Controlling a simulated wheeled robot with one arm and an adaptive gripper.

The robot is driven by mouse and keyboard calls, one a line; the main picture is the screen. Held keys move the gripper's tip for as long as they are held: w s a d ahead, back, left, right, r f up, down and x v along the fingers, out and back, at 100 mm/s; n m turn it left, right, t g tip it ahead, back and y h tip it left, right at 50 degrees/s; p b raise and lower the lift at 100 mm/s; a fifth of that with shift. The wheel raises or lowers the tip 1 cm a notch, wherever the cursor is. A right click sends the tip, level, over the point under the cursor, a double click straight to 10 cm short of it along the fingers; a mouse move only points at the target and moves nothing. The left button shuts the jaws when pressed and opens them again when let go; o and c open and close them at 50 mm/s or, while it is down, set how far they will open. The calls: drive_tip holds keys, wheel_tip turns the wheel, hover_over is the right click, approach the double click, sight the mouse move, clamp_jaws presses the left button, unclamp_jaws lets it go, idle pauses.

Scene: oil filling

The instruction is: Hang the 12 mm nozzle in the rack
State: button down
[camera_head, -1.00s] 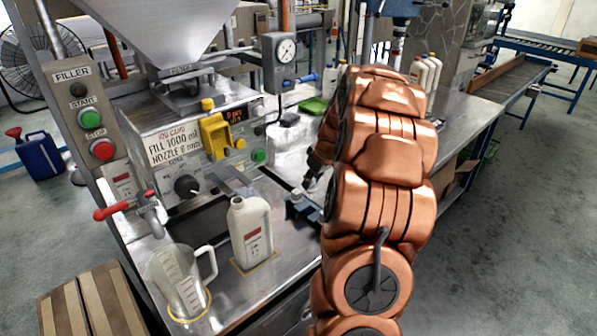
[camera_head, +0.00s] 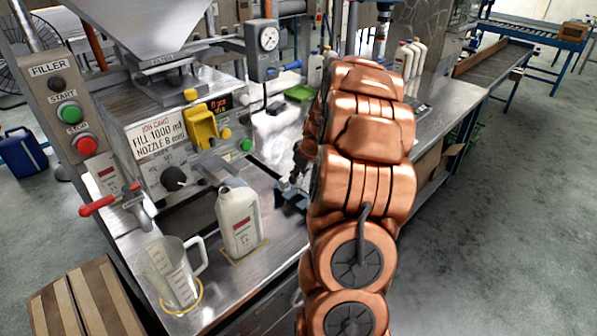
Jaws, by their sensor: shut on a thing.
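My gripper (camera_head: 294,174) shows only in part, as dark fingers at the left edge of my copper-coloured arm. It is shut on a small metal piece, which looks like the nozzle (camera_head: 286,186); its size cannot be read. The piece is just above or at a dark blue block (camera_head: 290,200) on the bench, which may be part of the rack. Whether the two touch cannot be told. My arm hides what lies behind and to the right of it.
The filler (camera_head: 185,135) has a sign reading nozzle 8 mm. A white bottle (camera_head: 238,222) and a clear jug (camera_head: 172,277) stand on the steel bench at the front. A red-handled tap (camera_head: 110,203) juts out at left. Open floor lies to the right.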

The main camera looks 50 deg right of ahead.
sight(301, 184)
drive_tip(key=shift+f+b, duration=1.75)
drive_tip(key=shift+f, duration=1.15)
drive_tip(key=c, duration=0.8)
unclamp_jaws()
drive_tip(key=shift+c, duration=0.2)
drive_tip(key=shift+r, duration=0.1)
drive_tip(key=v, duration=1.2)
drive_tip(key=shift+a, duration=0.1)
